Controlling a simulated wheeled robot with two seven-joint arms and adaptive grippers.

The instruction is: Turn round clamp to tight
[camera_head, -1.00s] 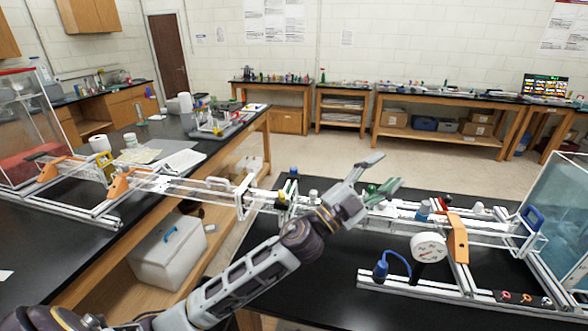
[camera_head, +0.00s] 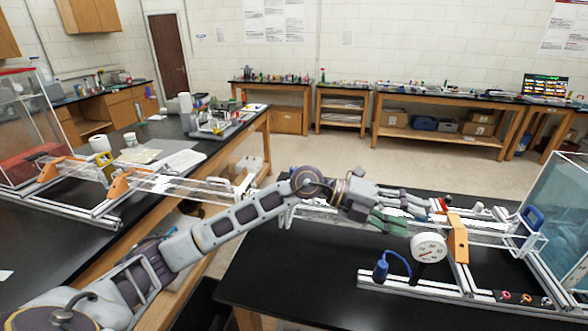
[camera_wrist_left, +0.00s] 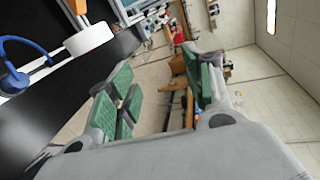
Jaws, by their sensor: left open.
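My left gripper (camera_head: 418,215) is open, with green finger pads, over the metal extrusion frame (camera_head: 490,235) on the right bench. Its fingers point right, toward an orange bracket (camera_head: 457,238) on the frame. A small red part (camera_head: 437,205) and a dark knob (camera_head: 446,199) show just past the fingertips. I cannot tell which part is the round clamp; the hand and arm hide some of the frame. In the left wrist view the open fingers (camera_wrist_left: 160,60) have nothing between them. My right gripper is in no view.
A white round gauge (camera_head: 429,248) stands in front of the bracket, with a blue bulb (camera_head: 381,270) on a hose. The gauge shows close by in the left wrist view (camera_wrist_left: 88,40). A clear tank (camera_head: 560,215) stands at the right.

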